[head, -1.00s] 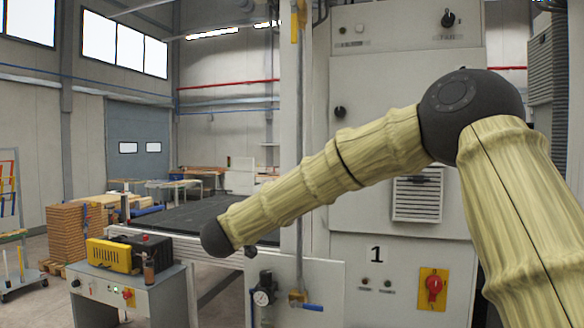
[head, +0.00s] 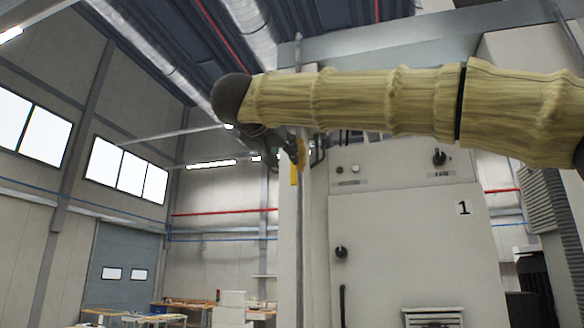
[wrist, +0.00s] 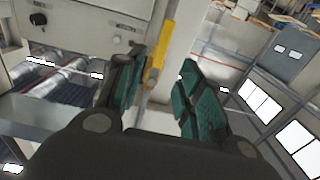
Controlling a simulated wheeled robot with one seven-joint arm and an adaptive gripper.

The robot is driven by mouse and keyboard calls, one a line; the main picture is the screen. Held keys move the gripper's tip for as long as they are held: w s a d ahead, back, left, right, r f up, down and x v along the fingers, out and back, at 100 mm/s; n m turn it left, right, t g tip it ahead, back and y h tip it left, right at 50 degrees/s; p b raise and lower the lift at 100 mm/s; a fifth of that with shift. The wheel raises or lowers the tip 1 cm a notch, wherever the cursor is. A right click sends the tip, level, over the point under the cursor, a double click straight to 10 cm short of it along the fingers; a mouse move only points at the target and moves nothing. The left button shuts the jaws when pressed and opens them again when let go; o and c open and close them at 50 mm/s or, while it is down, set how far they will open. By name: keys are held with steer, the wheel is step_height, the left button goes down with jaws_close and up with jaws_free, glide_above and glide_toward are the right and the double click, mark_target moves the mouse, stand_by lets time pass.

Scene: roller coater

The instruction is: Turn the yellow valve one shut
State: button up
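The yellow valve lever (head: 294,173) hangs down along a vertical pipe on the pale column in the head view. My gripper (head: 297,148) is up at the lever's top end there, partly hidden by my arm. In the wrist view the yellow lever (wrist: 157,62) shows in the gap between the two green-padded fingers of my gripper (wrist: 163,68), closer to the left finger. The fingers are apart and not closed on it. I cannot tell how deep the lever sits between them or whether it touches the left finger. The valve body is not clearly visible.
The grey cabinet (head: 400,235) with black knobs, marked 1, stands right of the column. The pale column (head: 287,250) is right behind the lever. Ducts and a beam (head: 345,45) run overhead. Open hall lies to the left, with worktables (head: 130,318) far back.

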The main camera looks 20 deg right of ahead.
mark_target(293, 166)
steer(key=p+x, duration=0.2)
steer(key=x, duration=0.7)
steer(key=shift+w+d+f+p, duration=0.1)
steer(key=shift+w+d+p, duration=0.2)
steer(key=shift+p, duration=0.1)
steer(key=shift+a, duration=0.1)
jaws_close()
